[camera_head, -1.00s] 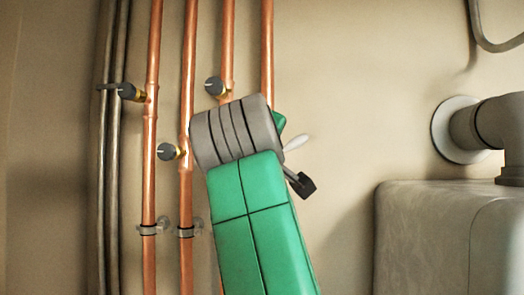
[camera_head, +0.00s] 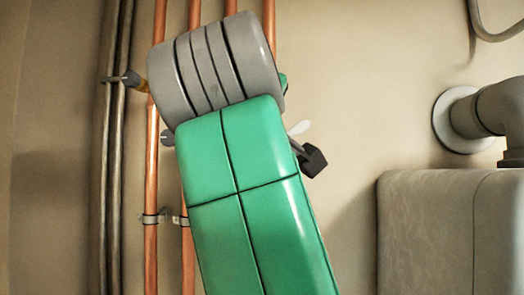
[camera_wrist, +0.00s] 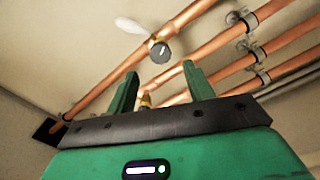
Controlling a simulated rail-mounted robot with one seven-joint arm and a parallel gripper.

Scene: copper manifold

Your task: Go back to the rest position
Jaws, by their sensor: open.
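My green arm with its grey ringed joint fills the middle of the head view and covers most of my gripper. A bit of green shows past the joint at its right. In the wrist view my gripper (camera_wrist: 160,72) is open, its two green fingers apart with nothing held between them. A copper pipe valve with a dark round knob (camera_wrist: 159,51) shows beyond the fingers. A white lever (camera_wrist: 136,26) is beside that knob; a white lever (camera_head: 299,128) also shows at my arm's right in the head view.
Vertical copper pipes (camera_head: 152,190) and dark grey pipes (camera_head: 110,190) run along the wall at the left. A dark-handled valve (camera_head: 133,80) sticks out there. Pipe clips (camera_head: 155,218) hold the copper pipes. A grey tank (camera_head: 430,235) and elbow pipe (camera_head: 495,110) stand at the right.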

